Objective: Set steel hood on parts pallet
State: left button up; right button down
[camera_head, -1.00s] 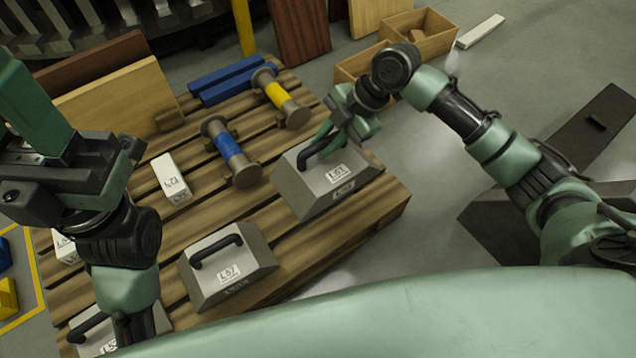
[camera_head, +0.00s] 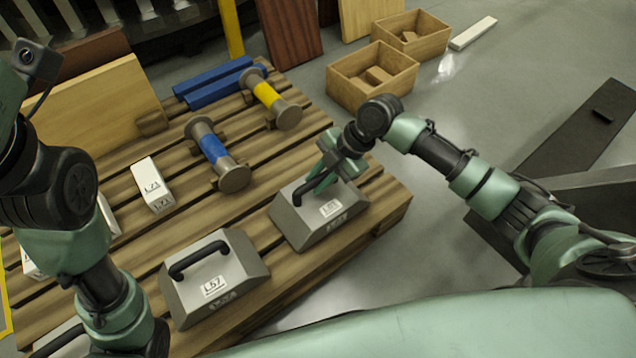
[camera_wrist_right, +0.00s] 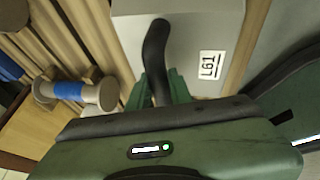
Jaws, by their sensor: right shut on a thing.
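The steel hood (camera_head: 318,212) is a grey sloped box with a black bar handle and a label that reads L61. It is level at the right end of the wooden parts pallet (camera_head: 385,205) and appears to rest on the slats. My right gripper (camera_head: 322,184) is shut on its handle from above. In the right wrist view, the fingers (camera_wrist_right: 162,92) close around the black handle, with the hood's top (camera_wrist_right: 200,22) beyond. A second grey hood (camera_head: 213,278), labelled L57, stands on the pallet to the left. My left arm is at the left edge, its fingers out of view.
A blue-banded spool (camera_head: 217,155) and a yellow-banded spool (camera_head: 271,103) lie behind the hood on the pallet. Blue bars (camera_head: 220,83) and a white labelled block (camera_head: 152,185) are farther left. An open wooden crate (camera_head: 372,78) stands on the floor behind; floor right is partly clear.

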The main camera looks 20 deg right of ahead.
jog(key=shift+r, duration=0.1)
jog(key=c, duration=1.3)
grip_release()
